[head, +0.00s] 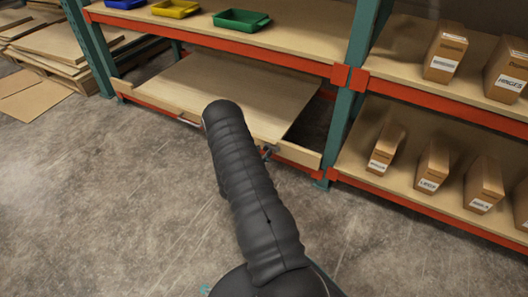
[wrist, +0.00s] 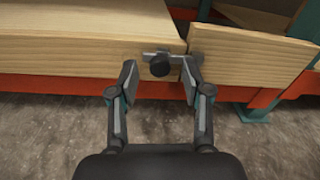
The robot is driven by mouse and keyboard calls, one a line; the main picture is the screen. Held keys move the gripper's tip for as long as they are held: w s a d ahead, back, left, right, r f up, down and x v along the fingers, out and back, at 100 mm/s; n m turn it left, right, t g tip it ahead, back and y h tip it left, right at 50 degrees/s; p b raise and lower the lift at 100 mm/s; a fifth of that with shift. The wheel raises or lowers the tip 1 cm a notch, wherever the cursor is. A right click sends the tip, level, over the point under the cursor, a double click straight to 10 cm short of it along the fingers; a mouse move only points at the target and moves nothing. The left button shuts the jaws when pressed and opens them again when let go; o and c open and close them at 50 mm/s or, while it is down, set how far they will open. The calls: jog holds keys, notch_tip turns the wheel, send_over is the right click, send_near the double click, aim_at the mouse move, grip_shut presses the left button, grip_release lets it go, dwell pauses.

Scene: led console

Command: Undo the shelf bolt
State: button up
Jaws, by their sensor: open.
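The shelf bolt (wrist: 159,66) shows in the wrist view as a dark round knob on a grey metal bar. The bar lies across the joint between the wide wooden front (wrist: 80,40) on the left and a shorter wooden piece (wrist: 255,52) on the right. My gripper (wrist: 159,78) is open and empty, with one finger on each side of the knob and slightly below it. I cannot tell whether a finger touches the bar. The wooden shelf (head: 190,82) lies flat in the lower bay.
Orange beams (head: 290,60) and a teal post (head: 345,120) frame the bay. Blue, yellow and green trays (head: 241,20) stand on the upper shelf. Labelled cardboard boxes (head: 433,165) fill the right bay. Wooden sheets (head: 60,45) lie at the left. The concrete floor (head: 90,210) in front is clear.

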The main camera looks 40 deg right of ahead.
aim_at(263, 142)
jog(key=shift+x, duration=0.85)
grip_shut()
jog(key=shift+w+a+r, duration=0.1)
jog(key=shift+w+a, duration=0.15)
jog(key=shift+w, duration=0.45)
jog(key=shift+w+a, duration=0.3)
jog(key=shift+w, duration=0.35)
grip_release()
jog(key=shift+a, duration=0.1)
